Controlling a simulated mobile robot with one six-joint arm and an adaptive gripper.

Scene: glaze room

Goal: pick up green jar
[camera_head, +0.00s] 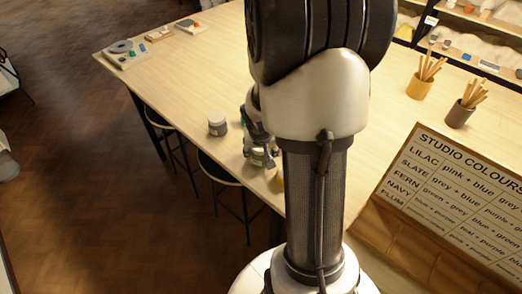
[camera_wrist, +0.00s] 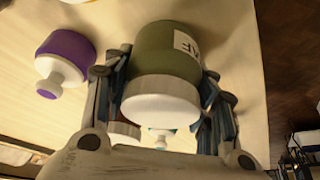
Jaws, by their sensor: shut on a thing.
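The green jar (camera_wrist: 165,50) has a white lid (camera_wrist: 160,100) and a white label, partly cut off, with the letters "AF" showing. In the wrist view it fills the middle, between the two fingers of my gripper (camera_wrist: 165,72). My gripper is shut on the jar, with a finger against each side. In the head view my gripper (camera_head: 259,150) is at the table's near left edge, partly behind my arm. The jar (camera_head: 258,157) is mostly hidden there, and I cannot tell if it is clear of the tabletop.
A purple jar (camera_wrist: 68,52) with a white lid is left of the held jar in the wrist view. A grey jar (camera_head: 217,126) stands on the table (camera_head: 200,75) left of my gripper. Pots of sticks (camera_head: 420,86) and a colour board (camera_head: 455,190) are at the right. Stools (camera_head: 217,170) stand below.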

